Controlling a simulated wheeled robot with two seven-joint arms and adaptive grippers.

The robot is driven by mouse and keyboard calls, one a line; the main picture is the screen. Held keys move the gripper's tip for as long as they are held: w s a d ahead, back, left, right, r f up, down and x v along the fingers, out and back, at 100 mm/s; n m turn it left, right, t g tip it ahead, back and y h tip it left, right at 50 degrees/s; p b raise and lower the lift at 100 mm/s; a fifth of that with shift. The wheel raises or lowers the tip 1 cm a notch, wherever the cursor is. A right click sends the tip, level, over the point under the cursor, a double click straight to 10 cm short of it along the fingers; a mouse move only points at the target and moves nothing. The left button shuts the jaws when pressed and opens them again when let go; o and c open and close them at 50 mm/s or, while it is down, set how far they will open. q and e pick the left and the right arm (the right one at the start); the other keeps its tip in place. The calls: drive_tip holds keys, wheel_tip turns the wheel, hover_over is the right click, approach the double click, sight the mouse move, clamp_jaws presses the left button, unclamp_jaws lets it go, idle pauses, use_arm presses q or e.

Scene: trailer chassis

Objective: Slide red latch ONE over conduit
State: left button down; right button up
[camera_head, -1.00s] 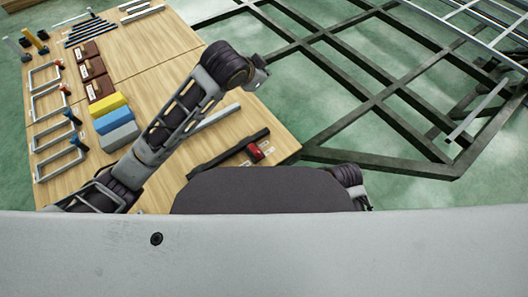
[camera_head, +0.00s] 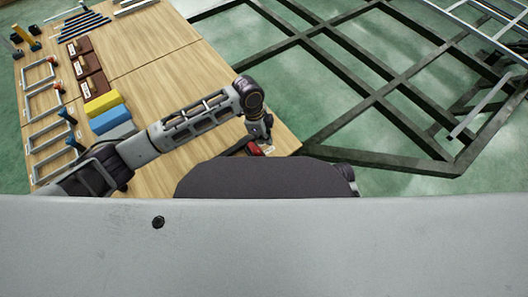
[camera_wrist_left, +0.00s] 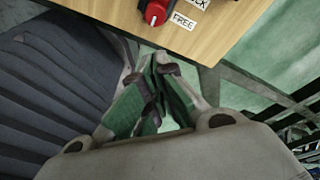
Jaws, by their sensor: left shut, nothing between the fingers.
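A red latch (camera_head: 253,149) sits at the table's front right corner, partly hidden by my left gripper (camera_head: 264,146) and my dark body. In the left wrist view the red latch (camera_wrist_left: 155,12) shows at the top edge, on a dark part, next to labels reading "FREE" and, cut off, "CK". My left gripper (camera_wrist_left: 158,78) is shut and empty, its green-padded fingers below the table edge in that picture and apart from the latch. The dark bar that I take for the conduit is mostly hidden behind my left arm. My right gripper is out of view.
The wooden table (camera_head: 160,65) holds yellow (camera_head: 102,103) and blue-grey (camera_head: 110,119) blocks, brown blocks (camera_head: 88,72) and metal frames at the left. A dark steel chassis frame (camera_head: 370,75) stands to the right. The table's middle is clear.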

use_arm(q)
drive_tip(key=shift+s+d+m+g, duration=0.1)
drive_tip(key=shift+s+m+g, duration=0.25)
drive_tip(key=shift+m, duration=0.75)
drive_tip(key=shift+s+m+g, duration=0.25)
drive_tip(key=shift+s+m, duration=0.15)
drive_tip(key=shift+m, duration=0.7)
drive_tip(key=shift+s+d+m+g, duration=0.1)
drive_tip(key=shift+s+m+g, duration=0.25)
drive_tip(key=shift+m, duration=0.75)
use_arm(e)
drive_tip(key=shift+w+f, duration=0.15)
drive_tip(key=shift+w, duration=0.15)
use_arm(q)
drive_tip(key=shift+s, duration=0.1)
